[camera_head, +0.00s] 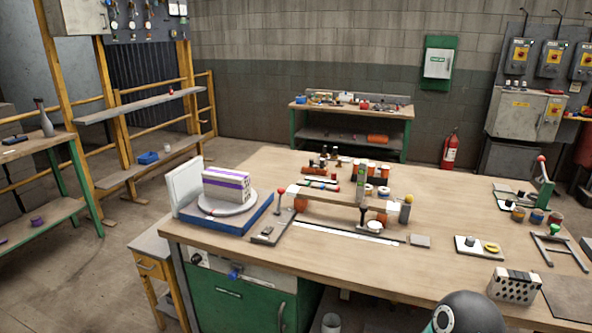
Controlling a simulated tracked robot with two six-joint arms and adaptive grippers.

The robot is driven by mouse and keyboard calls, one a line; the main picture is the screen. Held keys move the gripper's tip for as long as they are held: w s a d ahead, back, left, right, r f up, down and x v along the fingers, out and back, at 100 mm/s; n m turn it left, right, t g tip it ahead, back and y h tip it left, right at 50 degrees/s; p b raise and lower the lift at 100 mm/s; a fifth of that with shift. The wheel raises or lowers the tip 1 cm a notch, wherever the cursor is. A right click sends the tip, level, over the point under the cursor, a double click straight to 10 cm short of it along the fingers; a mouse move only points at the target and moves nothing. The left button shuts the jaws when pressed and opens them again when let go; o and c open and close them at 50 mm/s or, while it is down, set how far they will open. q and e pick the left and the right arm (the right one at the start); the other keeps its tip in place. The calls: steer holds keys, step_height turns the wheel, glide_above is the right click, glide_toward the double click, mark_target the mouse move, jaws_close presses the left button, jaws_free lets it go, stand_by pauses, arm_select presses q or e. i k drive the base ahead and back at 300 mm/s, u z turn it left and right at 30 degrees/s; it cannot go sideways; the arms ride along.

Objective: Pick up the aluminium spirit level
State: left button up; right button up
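A long, thin pale bar (350,235) lies flat near the front middle of the workbench. A shorter grey bar with dark parts (271,229) lies to its left, beside the turntable. I cannot tell for sure which of these is the aluminium spirit level; both are small in the picture. A hollow brick with purple bands (227,186) stands on a round grey turntable on a blue base (232,226). Neither of my grippers shows in the head view. A dark rounded part, probably mine, shows at the bottom edge.
The wooden workbench (440,215) carries orange-and-white pots, a post stand (362,195), a perforated metal block (515,286) and a small green-knobbed frame (553,245). A shelf rack stands left, a second bench behind.

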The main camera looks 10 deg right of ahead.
mark_target(363, 168)
steer(key=u, duration=0.1)
steer(key=i, duration=0.9)
steer(key=z, duration=0.15)
